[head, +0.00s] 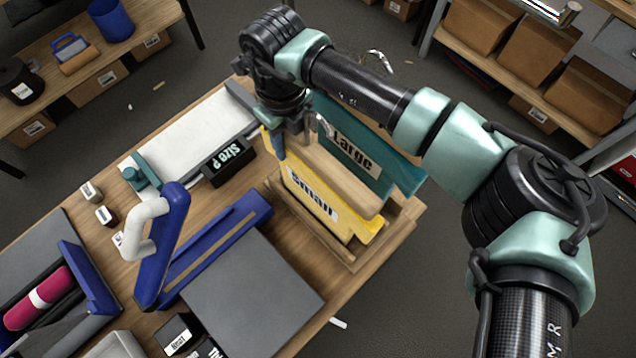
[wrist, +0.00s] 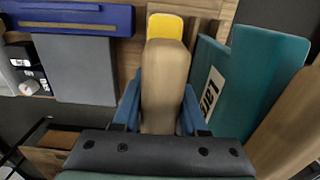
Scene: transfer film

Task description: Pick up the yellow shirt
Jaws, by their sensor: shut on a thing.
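The yellow shirt (head: 323,212), labelled "Small", stands upright as a flat panel against a wood-coloured board in a wooden holder. Its yellow end also shows in the wrist view (wrist: 165,25), beyond the board. My gripper (head: 293,150) is at the left, upper end of this panel. In the wrist view my blue fingers (wrist: 160,108) lie on both sides of the wood-coloured board that goes with the yellow shirt. The gripper is shut on this piece. The exact contact with the yellow cloth is hidden.
A teal shirt (head: 350,145) labelled "Large" stands close behind, to the right in the wrist view.

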